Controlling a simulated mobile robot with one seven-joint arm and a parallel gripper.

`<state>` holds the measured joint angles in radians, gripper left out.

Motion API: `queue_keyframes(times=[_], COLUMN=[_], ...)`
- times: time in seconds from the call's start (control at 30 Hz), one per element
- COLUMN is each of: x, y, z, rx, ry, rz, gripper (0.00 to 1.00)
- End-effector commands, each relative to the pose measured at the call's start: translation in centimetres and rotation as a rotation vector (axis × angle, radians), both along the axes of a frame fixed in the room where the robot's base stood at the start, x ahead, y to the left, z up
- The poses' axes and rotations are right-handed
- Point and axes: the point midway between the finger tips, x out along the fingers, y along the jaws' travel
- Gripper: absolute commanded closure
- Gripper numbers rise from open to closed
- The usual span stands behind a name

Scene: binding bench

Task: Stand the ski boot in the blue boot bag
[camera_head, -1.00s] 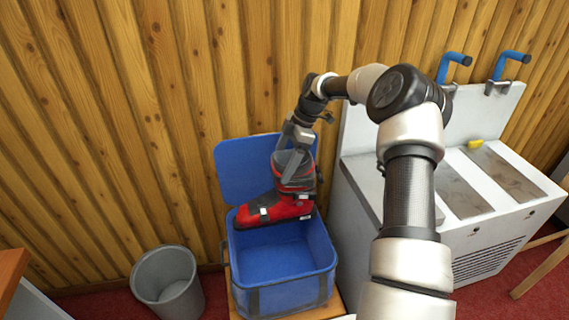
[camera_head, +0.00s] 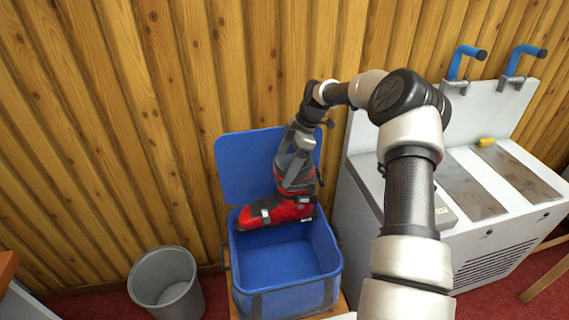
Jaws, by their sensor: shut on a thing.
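The red and dark grey ski boot (camera_head: 277,207) hangs upright over the back part of the blue boot bag (camera_head: 285,290), its toe pointing left. The bag stands open, with its lid (camera_head: 245,165) raised against the wall. The boot's sole is around the level of the bag's back rim; I cannot tell how far it is inside. My gripper (camera_head: 297,152) is above the boot, shut on the top of its cuff. The fingertips are small and partly hidden by the cuff.
A grey waste bin (camera_head: 166,283) stands on the red carpet left of the bag. A white bench machine (camera_head: 470,225) with blue handles and a yellow block (camera_head: 486,142) stands close on the right. The wooden wall is right behind the bag.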

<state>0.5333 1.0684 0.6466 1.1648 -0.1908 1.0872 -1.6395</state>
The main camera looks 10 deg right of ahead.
Motion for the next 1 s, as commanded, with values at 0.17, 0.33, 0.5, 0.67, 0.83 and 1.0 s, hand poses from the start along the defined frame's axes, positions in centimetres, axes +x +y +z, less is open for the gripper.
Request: queue_keyframes(times=[0.17,0.33,0.5,0.67,0.83,1.0], x=[0.1,0.1,0.1,0.1,0.1,0.1], y=[0.1,0.1,0.1,0.1,0.1,0.1], z=[-1.9,-3.6,-5.3,-6.9,-8.6,-10.4], rx=[0.002,0.002,0.002,0.001,0.001,0.002], ry=[-0.003,-0.004,-0.003,-0.003,-0.004,-0.003], rz=[0.000,-0.002,0.000,0.000,-0.001,-0.001], gripper=[0.82,0.82,0.82,0.82,0.82,0.82])
